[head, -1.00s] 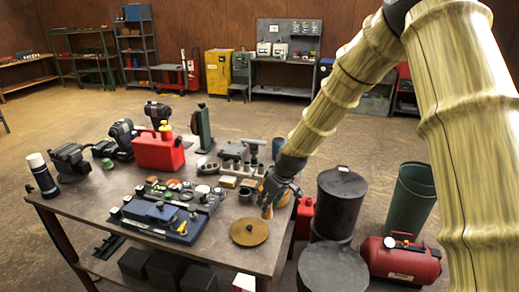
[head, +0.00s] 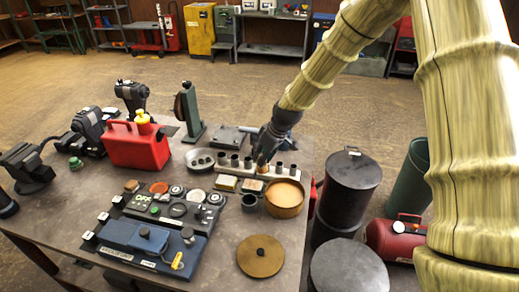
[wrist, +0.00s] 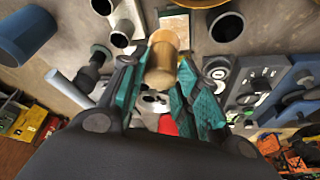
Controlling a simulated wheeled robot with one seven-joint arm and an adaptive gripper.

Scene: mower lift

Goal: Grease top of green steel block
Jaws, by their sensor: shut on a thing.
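My gripper (head: 262,160) is above the far right part of the workbench, by a pale rack (head: 230,171) of dark cylinders. In the wrist view its teal-padded fingers (wrist: 160,88) are closed around a tan, wood-coloured cylinder (wrist: 162,60). The cylinder's far end is hidden, so I cannot tell what tool it is. A low grey-green block (head: 228,137) with a small knob lies behind the rack, left of the gripper. An upright green stand (head: 190,112) with a disc is farther left. I cannot tell for certain which is the green steel block. No grease is discernible.
A round tan pan (head: 284,200) and a small dark cup (head: 249,203) are just in front of the gripper. A red can (head: 137,145), a blue fixture (head: 150,240) and a brown disc (head: 260,256) occupy the bench. Dark drums (head: 346,190) stand beyond its right edge.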

